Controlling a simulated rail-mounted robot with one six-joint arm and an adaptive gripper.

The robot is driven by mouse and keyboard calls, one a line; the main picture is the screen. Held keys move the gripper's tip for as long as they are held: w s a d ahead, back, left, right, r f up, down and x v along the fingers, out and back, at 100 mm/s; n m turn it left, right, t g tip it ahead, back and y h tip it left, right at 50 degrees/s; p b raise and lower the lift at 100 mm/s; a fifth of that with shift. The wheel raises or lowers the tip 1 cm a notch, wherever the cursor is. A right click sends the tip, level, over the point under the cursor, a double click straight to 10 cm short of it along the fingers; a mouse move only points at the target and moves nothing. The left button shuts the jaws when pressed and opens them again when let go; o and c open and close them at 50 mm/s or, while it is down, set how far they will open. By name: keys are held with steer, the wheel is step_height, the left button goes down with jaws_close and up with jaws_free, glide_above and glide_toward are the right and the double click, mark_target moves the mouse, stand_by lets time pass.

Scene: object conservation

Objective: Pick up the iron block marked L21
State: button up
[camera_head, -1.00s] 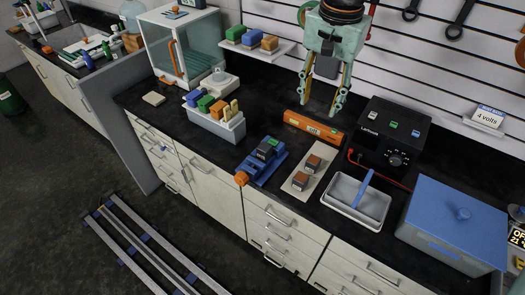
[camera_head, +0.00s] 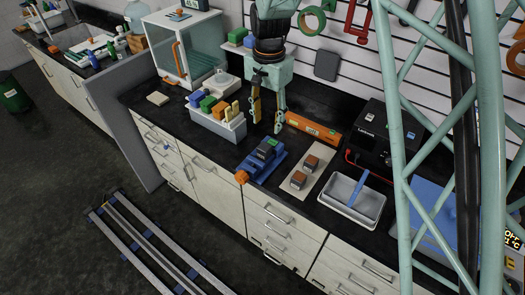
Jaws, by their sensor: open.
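No marking L21 is readable at this size, so I cannot tell which block carries it. A dark grey block (camera_head: 265,150) with a small green label sits in a blue vise (camera_head: 258,166) near the middle of the bench. Two brownish blocks lie on a beige mat to its right, a far block (camera_head: 311,162) and a near block (camera_head: 298,179). My gripper (camera_head: 268,126) is open and empty, pointing down. In the picture its fingertips are above the vise and left of the orange bar; their height over the bench is unclear.
A grey bin (camera_head: 217,127) of coloured blocks stands left of my gripper. An orange bar (camera_head: 314,128) lies to the right. A grey tray (camera_head: 352,197) with a blue strip and a black power unit (camera_head: 383,128) are farther right. My mint lattice arm covers the right side.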

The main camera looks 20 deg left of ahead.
mark_target(264, 146)
steer(key=shift+a+f, duration=0.5)
steer(key=shift+f, duration=0.1)
steer(key=shift+f, duration=4.2)
steer(key=shift+f, duration=0.1)
steer(key=shift+f+p, duration=0.45)
steer(key=shift+f, duration=2.05)
steer(key=shift+s, duration=0.1)
steer(key=shift+c, duration=0.4)
steer(key=c, duration=1.3)
